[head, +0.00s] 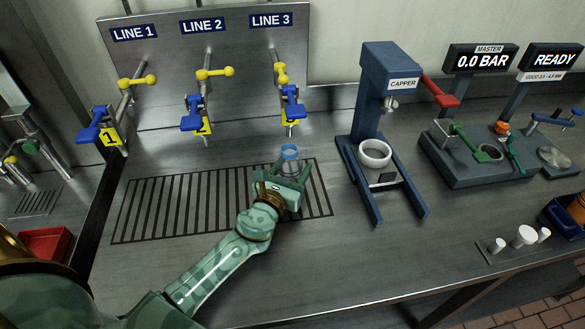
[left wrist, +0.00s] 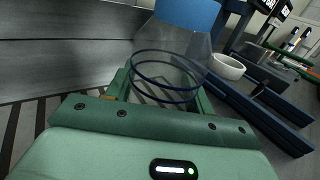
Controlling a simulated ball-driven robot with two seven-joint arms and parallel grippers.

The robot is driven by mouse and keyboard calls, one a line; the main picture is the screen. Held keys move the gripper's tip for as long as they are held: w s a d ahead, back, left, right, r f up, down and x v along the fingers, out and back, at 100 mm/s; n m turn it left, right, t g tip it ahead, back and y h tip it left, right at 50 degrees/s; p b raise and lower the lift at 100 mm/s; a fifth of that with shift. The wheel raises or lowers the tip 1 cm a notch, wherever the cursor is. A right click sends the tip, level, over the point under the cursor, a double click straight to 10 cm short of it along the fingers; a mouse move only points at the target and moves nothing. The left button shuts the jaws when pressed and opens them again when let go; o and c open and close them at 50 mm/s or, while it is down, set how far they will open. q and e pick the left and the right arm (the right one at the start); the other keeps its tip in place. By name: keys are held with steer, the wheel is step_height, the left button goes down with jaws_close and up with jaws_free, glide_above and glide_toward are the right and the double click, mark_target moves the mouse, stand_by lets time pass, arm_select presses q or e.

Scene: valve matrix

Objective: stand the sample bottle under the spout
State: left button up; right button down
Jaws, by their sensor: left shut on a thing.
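The sample bottle is clear with a blue band at its top; its top (head: 289,153) shows in the head view above my left gripper (head: 286,182). My left gripper is shut around the bottle, over the right end of the drain grate. In the left wrist view the clear bottle (left wrist: 172,52) stands between the fingers of the gripper (left wrist: 163,88). The LINE 3 spout (head: 290,129) shows just above the bottle in the head view. Whether the bottle is directly under it, and whether its base touches the grate, I cannot tell. My right gripper is out of view.
The LINE 1 (head: 112,138) and LINE 2 (head: 204,126) taps hang to the left, with blue and yellow handles. The slatted grate (head: 150,208) is clear there. A blue capper (head: 372,95) with a white cup (head: 374,155) stands to the right. A pressure station (head: 465,165) is farther right.

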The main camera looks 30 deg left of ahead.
arm_select(q)
steer(key=o, duration=1)
steer(key=shift+f, duration=0.15)
steer(key=shift+c, duration=0.2)
steer(key=shift+s+r, duration=0.15)
steer(key=shift+r, duration=0.05)
steer(key=s, duration=1.1)
steer(key=shift+s+d+b, duration=0.35)
steer(key=shift+b, duration=0.05)
